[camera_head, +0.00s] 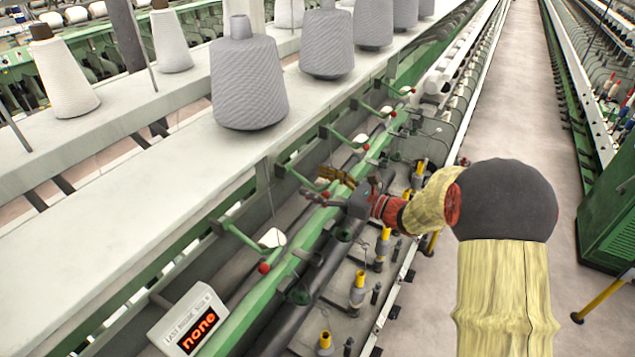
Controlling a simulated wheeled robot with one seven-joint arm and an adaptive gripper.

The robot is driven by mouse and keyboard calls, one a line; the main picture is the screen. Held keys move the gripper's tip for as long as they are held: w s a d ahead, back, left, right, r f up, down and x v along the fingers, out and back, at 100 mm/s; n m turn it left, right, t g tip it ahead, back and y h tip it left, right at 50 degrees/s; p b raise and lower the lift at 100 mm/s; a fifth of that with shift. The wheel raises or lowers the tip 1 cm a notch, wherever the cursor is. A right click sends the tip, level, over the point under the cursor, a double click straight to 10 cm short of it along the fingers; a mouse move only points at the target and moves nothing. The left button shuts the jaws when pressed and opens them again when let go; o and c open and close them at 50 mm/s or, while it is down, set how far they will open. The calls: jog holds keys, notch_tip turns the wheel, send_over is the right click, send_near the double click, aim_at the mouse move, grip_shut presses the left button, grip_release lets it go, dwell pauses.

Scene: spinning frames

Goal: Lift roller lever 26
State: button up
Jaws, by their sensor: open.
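Several green roller levers with red knobs and pale ends line the green rail of the spinning frame. One lever (238,236) is at the front, with its red knob hanging low. Another lever (298,177) is close to my gripper, and its end is partly hidden. Farther levers (343,138) follow up the rail. I cannot read any number, so I cannot tell which is 26. My gripper (318,197) is open over the green rail, its fingers pointing left near the second lever; contact is unclear. A brown object (336,174) is just behind it.
A display (190,320) at the front reads "none". Grey yarn cones (248,75) and white cones (66,78) stand on the shelves to the left. Yellow-topped spindles (357,288) stand below the rail. The aisle floor (515,90) on the right is clear.

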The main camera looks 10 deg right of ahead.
jog(key=c, duration=1.8)
jog(key=shift+f, duration=0.1)
grip_shut()
